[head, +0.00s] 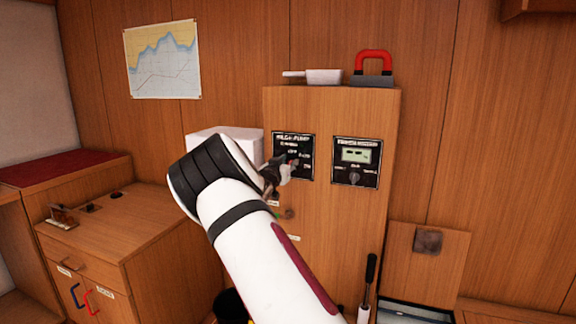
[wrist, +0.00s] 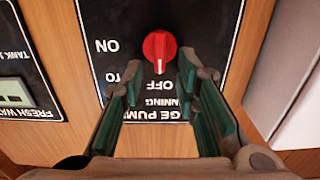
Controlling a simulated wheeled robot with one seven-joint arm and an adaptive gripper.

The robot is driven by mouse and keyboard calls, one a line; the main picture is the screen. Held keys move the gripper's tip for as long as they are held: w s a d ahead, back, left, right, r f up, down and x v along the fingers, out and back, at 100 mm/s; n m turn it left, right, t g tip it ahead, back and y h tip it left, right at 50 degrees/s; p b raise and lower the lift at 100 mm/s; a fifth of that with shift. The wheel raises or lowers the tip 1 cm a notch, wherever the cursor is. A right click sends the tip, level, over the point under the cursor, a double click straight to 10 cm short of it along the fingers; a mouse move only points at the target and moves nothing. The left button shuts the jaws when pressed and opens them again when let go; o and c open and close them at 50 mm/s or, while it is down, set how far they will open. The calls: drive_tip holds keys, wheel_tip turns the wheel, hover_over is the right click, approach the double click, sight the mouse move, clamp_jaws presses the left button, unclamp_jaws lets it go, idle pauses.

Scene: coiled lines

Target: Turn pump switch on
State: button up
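The black bilge pump panel (head: 291,144) is on the upper front of the wooden cabinet. In the wrist view the panel (wrist: 110,35) appears upside down, with a round red switch knob (wrist: 159,47). The knob's white mark points towards the OFF label, and the ON label is off to the side. My gripper (head: 283,170) is in front of the panel in the head view and partly hides it. In the wrist view my gripper (wrist: 163,80) is open, its two fingertips apart just below the knob in the picture. Nothing is between the fingers; contact cannot be told.
A white box (head: 224,143) stands behind my arm.

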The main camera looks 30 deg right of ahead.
drive_tip(key=shift+w+d, duration=0.1)
drive_tip(key=shift+d, duration=0.05)
drive_tip(key=shift+c, duration=0.3)
clamp_jaws()
drive_tip(key=shift+m+b, duration=0.3)
drive_tip(key=shift+s+d+f+m+b, duration=0.25)
drive_tip(key=shift+f+m+b, duration=0.1)
drive_tip(key=shift+m+b, duration=2.6)
drive_tip(key=shift+s+d+f+m+b, duration=0.1)
drive_tip(key=shift+s+f+m+b, duration=0.2)
drive_tip(key=shift+m+b, duration=2.65)
drive_tip(key=shift+s+d+f+m+b, duration=0.2)
drive_tip(key=shift+f+m+b, duration=0.2)
drive_tip(key=shift+m+b, duration=2.55)
